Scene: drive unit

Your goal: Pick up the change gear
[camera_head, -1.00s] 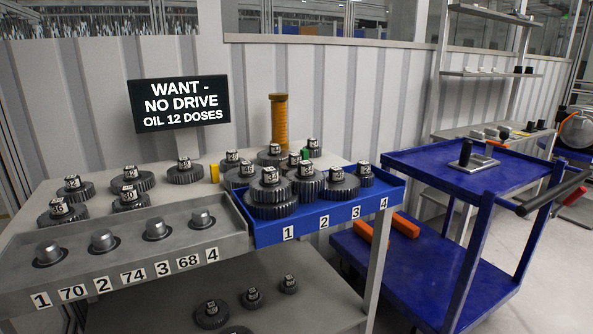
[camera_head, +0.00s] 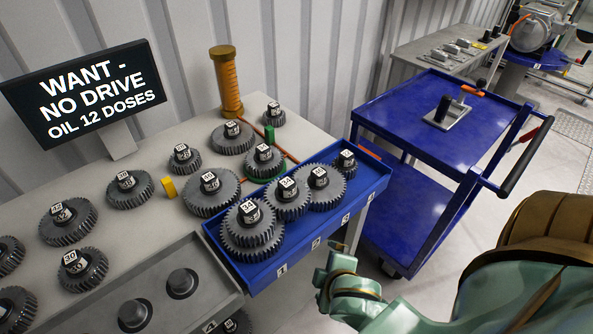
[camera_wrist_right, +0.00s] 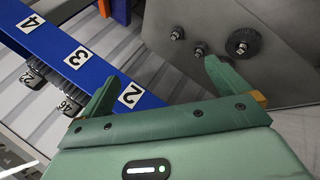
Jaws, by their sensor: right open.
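Several dark grey gears with numbered tags are change gears; which one is meant is not shown. A blue tray (camera_head: 262,272) holds several: a stacked pair (camera_head: 250,232) at its left end, two overlapping gears (camera_head: 290,205) (camera_head: 325,190) in the middle and a small one (camera_head: 346,163) at the right end. More gears (camera_head: 210,195) (camera_head: 68,222) stand on the grey bench. My right gripper (camera_head: 338,258) is outside the tray's front edge, apart from the gears. In the right wrist view the gripper (camera_wrist_right: 161,72) is open and empty, with the tray edge (camera_wrist_right: 75,60) beyond it. My left gripper is out of view.
A sign (camera_head: 85,92) rises at the left. A blue cart (camera_head: 400,118) stands to the right. The floor between cart and bench is partly clear.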

